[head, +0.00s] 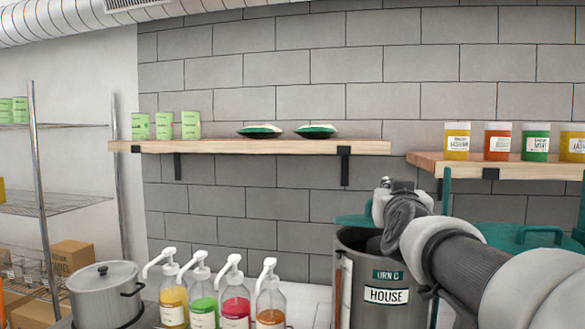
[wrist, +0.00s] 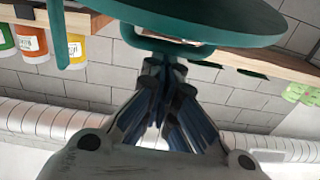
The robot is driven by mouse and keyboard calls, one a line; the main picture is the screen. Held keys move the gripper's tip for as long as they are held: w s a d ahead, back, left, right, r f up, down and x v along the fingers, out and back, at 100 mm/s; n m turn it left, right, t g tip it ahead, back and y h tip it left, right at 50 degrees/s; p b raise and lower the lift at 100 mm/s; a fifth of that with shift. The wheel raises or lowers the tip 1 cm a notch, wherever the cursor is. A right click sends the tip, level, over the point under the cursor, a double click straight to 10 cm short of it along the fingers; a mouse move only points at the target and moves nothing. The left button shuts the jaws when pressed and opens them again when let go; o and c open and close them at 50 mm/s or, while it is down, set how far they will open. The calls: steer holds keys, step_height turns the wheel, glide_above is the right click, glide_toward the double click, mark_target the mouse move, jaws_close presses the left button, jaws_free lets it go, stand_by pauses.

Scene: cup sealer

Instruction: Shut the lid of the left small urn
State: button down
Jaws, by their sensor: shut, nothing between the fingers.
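The grey urn (head: 385,300) labelled URN C HOUSE stands at the lower right of the head view. Its top is open and the inside looks dark. Its teal lid (head: 352,220) shows partly behind my gripper, raised at the back of the rim. The lid appears large at the top of the wrist view (wrist: 215,18). My gripper (head: 385,188) is over the urn's mouth, shut and empty. In the wrist view its fingertips (wrist: 165,66) are close to the lid's underside or handle; whether they touch it I cannot tell.
A second teal lid (head: 530,237) lies to the right, beyond my arm. Pump bottles (head: 235,300) and a grey pot (head: 104,292) stand to the left. Wooden shelves (head: 250,146) with cans run along the brick wall behind.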

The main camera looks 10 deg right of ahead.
steer(key=shift+s+d+f, duration=0.3)
steer(key=shift+s+f, duration=0.15)
steer(key=shift+f, duration=0.2)
steer(key=shift+s+a+f+b, duration=0.3)
steer(key=shift+a+f+b, duration=0.3)
steer(key=shift+f+b, duration=0.2)
steer(key=shift+s+a+f, duration=0.15)
steer(key=shift+a+f, duration=0.05)
steer(key=shift+f, duration=0.1)
steer(key=shift+s+d+f+b, duration=0.1)
steer(key=shift+s+f+b, duration=0.1)
steer(key=shift+f+b, duration=0.6)
steer(key=shift+s+a+f+b, duration=0.2)
steer(key=shift+f+b, duration=0.1)
steer(key=shift+f, duration=0.35)
steer(key=shift+r, duration=0.25)
